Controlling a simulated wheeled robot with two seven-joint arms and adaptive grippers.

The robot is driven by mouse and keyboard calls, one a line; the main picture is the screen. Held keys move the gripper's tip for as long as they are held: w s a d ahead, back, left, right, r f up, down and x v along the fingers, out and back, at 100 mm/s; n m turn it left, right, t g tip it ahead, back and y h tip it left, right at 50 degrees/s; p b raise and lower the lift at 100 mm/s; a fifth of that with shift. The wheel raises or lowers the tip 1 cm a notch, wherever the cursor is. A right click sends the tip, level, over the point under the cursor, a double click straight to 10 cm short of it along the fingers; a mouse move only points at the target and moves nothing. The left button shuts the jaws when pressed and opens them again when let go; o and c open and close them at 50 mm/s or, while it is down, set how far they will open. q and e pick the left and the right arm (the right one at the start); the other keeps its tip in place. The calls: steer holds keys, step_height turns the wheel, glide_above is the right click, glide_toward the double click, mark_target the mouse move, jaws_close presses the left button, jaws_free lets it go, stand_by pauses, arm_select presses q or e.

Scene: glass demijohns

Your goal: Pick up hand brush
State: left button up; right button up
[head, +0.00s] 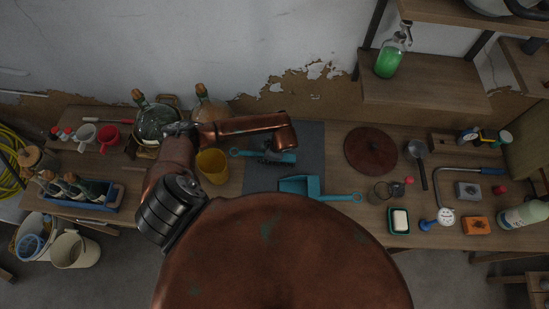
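The hand brush (248,154) is teal and lies on the dark grey mat on the bench, its handle to the left and its wider head to the right. My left arm reaches in from the left and its wrist hangs over the back edge of the brush. My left gripper (269,156) is a small dark shape below the wrist, over the brush's middle. The wrist partly hides it, and I cannot tell whether its fingers are apart or touch the brush. My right gripper is not in view.
A teal dustpan (300,185) lies just in front of the brush on the mat (311,143). A yellow cup (213,166) stands to the left, with glass demijohns (157,122) behind. A round brown lid (371,150) lies to the right.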

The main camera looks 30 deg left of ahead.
arm_select(q)
steer(key=shift+s, duration=0.15)
steer(key=c, duration=0.6)
jaws_close()
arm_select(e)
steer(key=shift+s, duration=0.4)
arm_select(q)
steer(key=shift+r, duration=0.1)
steer(key=shift+r, duration=0.15)
step_height(320, 180, up, 10)
steer(key=shift+f+b, duration=0.15)
steer(key=shift+b, duration=1.05)
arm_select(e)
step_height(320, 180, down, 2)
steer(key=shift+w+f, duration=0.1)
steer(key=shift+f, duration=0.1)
